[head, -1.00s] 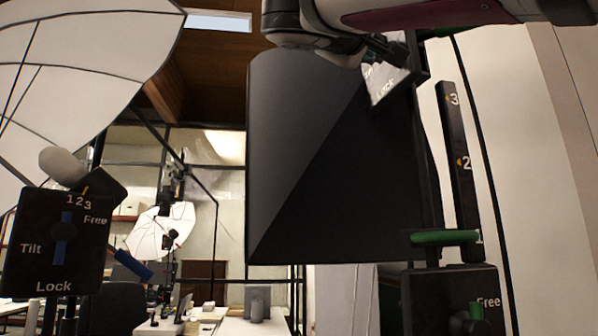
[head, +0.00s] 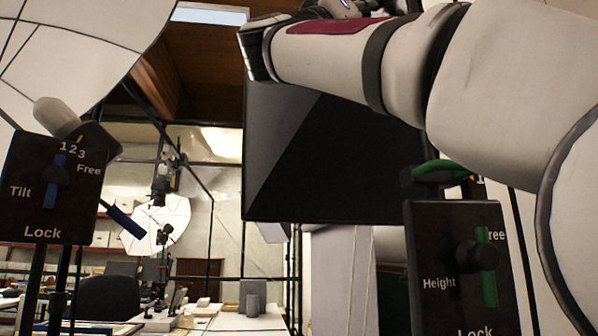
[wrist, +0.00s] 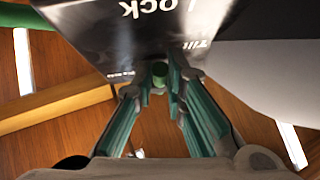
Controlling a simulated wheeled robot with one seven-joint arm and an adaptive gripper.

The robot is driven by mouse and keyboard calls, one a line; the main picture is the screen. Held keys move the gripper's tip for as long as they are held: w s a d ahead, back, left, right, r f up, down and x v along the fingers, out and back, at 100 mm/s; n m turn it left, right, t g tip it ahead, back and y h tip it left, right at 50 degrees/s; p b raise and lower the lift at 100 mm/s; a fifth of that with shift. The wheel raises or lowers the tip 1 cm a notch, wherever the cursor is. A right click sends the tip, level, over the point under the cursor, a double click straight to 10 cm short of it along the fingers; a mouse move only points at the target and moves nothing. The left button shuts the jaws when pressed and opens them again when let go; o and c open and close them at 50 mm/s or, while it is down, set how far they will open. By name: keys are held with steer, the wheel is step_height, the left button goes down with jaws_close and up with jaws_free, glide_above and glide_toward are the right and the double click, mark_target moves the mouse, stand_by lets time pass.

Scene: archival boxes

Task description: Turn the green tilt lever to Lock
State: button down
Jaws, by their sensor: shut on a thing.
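In the wrist view the black tilt plate (wrist: 125,45), with white "Lock" and "Tilt" lettering seen upside down, fills the top middle. The round end of the green tilt lever (wrist: 159,70) shows just below the plate. My gripper (wrist: 158,84) has its two fingers on either side of this lever end, shut on it. The rest of the lever is hidden, so its exact angle cannot be told. In the head view my arm hides the tilt plate and lever, and my gripper is out of sight.
A black softbox (head: 340,165) hangs beside my arm. Below it is a Height panel (head: 440,245) with a green lever (head: 487,268) and a green handle (head: 440,172) above. At left another Tilt panel (head: 50,190) has a blue lever (head: 126,222). White umbrella (head: 85,45) at upper left.

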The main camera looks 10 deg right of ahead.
steer(key=shift+w+m+g+h, duration=0.2)
steer(key=shift+m+g+h, duration=0.3)
steer(key=shift+m+g, duration=0.4)
steer(key=c, duration=1.6)
jaws_free()
steer(key=shift+c, duration=0.2)
steer(key=shift+a, duration=0.1)
steer(key=v, duration=1.2)
